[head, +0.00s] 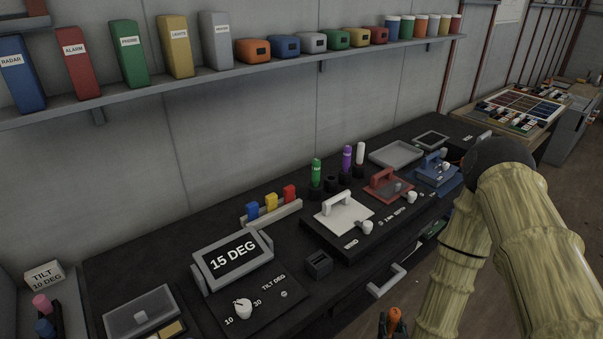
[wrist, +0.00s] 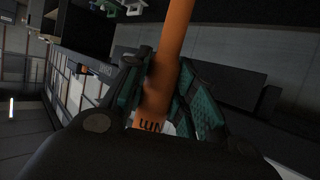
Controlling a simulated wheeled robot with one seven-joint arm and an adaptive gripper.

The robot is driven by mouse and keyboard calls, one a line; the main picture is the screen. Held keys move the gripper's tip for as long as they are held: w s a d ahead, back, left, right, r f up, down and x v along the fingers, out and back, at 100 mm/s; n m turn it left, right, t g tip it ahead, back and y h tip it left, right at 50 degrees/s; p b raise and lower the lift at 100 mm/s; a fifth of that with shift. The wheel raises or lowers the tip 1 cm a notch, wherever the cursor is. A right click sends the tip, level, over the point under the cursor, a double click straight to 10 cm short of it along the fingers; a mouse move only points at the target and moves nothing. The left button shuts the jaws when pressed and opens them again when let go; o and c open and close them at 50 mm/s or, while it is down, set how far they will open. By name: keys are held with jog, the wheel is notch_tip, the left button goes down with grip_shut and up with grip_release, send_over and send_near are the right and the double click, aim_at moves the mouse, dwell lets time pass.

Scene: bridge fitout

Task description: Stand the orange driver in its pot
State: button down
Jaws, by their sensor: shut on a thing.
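The orange driver (wrist: 175,45) is clasped between the two dark, green-padded fingers of my gripper (wrist: 165,68) in the wrist view. Dark lettering shows on its side. In the head view the driver's orange end (head: 395,318) shows at the bottom edge with my gripper (head: 393,331) around it, in front of the bench. Most of the gripper is cut off there. A dark pot (head: 330,184) with no driver visible in it stands on the bench between the green driver (head: 316,170) and the purple driver (head: 347,158). A white driver (head: 360,153) stands beside the purple one.
White (head: 345,215), red (head: 380,188) and blue (head: 440,172) handled plates lie before the pots. A small black box (head: 318,264) and the 15 DEG display (head: 232,259) are nearer. A drawer handle (head: 386,281) juts from the bench front. A shelf (head: 200,82) runs above.

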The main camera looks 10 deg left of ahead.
jog(key=r+p, duration=1.5)
jog(key=shift+w+a+r, duration=0.3)
jog(key=shift+a+r, duration=0.05)
jog(key=shift+r, duration=0.05)
jog(key=shift+f+b, duration=0.3)
jog(key=shift+a, duration=0.1)
